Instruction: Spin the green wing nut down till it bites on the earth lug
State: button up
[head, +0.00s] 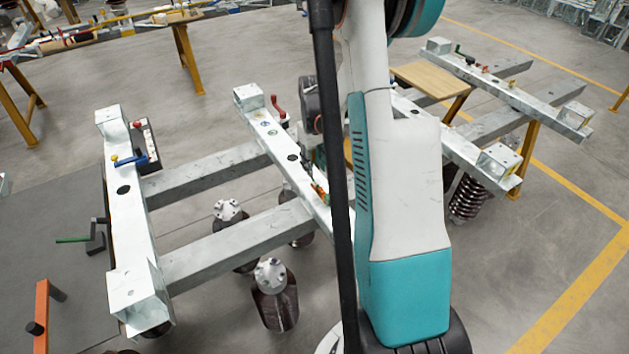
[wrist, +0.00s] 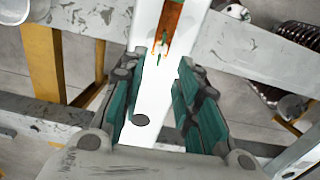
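A copper-orange strip, seemingly the earth lug (wrist: 173,22), lies on the white beam at the top of the wrist view. A small green piece, seemingly the wing nut (wrist: 162,44), shows at its near end; it is too small to tell its shape or how it seats. In the head view the orange strip (head: 320,191) lies on the middle beam, beside my arm. My gripper (wrist: 162,72) is open, its green-padded fingers apart with only the beam visible between them. In the head view my arm mostly hides the gripper.
The white middle beam (head: 264,125) carries a red crank handle (head: 276,106) at its far end. Grey cross members (head: 235,245) join it to the left beam (head: 125,205), which holds a blue lever (head: 129,160). Dark ribbed insulators (head: 275,305) stand below. Open floor lies at right.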

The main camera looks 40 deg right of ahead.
aim_at(316, 183)
notch_tip(316, 183, down, 6)
jog(key=shift+r+b, duration=0.1)
jog(key=shift+b, duration=0.75)
grip_shut()
